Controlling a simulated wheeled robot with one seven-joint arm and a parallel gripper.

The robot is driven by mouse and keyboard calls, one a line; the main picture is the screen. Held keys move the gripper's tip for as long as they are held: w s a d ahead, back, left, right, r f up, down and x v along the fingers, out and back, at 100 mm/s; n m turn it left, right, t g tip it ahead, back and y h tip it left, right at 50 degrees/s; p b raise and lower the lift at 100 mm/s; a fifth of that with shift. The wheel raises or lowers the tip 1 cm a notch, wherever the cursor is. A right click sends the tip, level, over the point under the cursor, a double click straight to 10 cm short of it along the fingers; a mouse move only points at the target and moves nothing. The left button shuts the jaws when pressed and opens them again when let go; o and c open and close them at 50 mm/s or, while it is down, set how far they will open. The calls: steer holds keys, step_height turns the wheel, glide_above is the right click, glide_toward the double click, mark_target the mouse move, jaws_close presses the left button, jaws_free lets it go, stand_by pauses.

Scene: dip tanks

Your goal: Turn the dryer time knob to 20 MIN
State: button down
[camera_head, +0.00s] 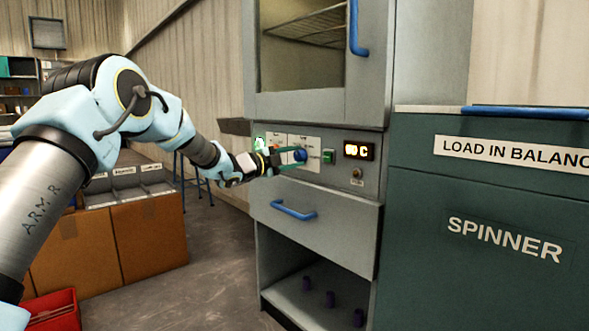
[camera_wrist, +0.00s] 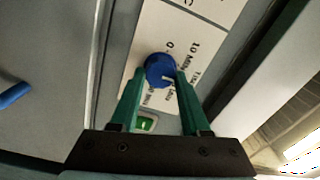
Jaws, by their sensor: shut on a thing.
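The blue dryer time knob (camera_head: 300,154) is on the white label panel of the grey dryer's front. It also shows in the wrist view (camera_wrist: 158,68), with a pale pointer mark towards its lower right. Around it are printed marks, with 0 and 10 MIN readable above and to the right. The marks below it are partly covered by the fingers and blurred, so I cannot tell which one the pointer meets. My gripper (camera_wrist: 160,84) has its green fingers shut on the knob, one on each side. In the head view my gripper (camera_head: 288,157) reaches it from the left.
A green switch (camera_head: 328,157) and a lit display (camera_head: 358,151) sit right of the knob. A drawer with a blue handle (camera_head: 293,210) is below, and the dryer door with a blue handle (camera_head: 357,28) above. The teal spinner (camera_head: 490,190) stands at right.

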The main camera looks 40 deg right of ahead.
steer(key=m+b, duration=0.3)
steer(key=shift+f+m, duration=0.3)
steer(key=shift+w+m+b, duration=0.1)
steer(key=shift+m+b, duration=1.1)
steer(key=shift+r, duration=0.15)
steer(key=shift+c, duration=1.9)
jaws_free()
steer(key=shift+a, duration=0.1)
steer(key=a+p, duration=0.1)
steer(key=a, duration=0.9)
steer(key=shift+w+a, duration=0.3)
steer(key=shift+w, duration=0.05)
